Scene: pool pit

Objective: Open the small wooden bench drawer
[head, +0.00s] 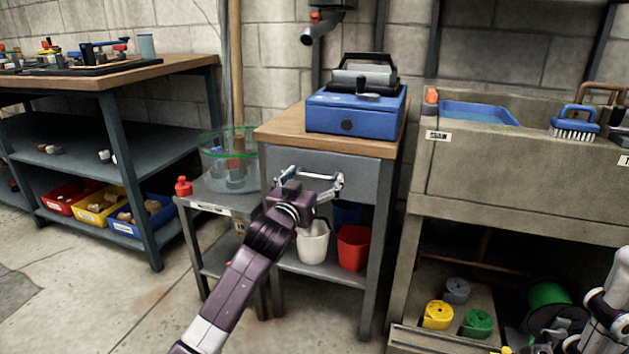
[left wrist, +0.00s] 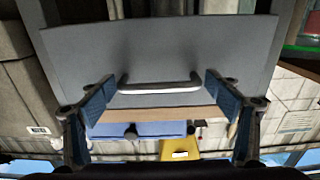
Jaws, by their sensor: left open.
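The small bench has a wooden top (head: 275,133) and a grey drawer front (head: 362,188) below it. The drawer looks shut. In the left wrist view, the grey drawer front (left wrist: 210,50) fills the upper part, with its pale bar handle (left wrist: 160,88) near the middle. My left gripper (head: 312,184) is in front of the drawer and hides the handle in the head view. Its two fingers (left wrist: 160,98) are spread, one on each side of the handle, with gaps between them and the bar. My right gripper cannot be made out.
A blue case (head: 355,120) stands on the bench top. A side table (head: 215,200) with a glass bowl (head: 228,165) is close on the left. A stone sink (head: 520,190) is on the right. White and red buckets stand under the drawer.

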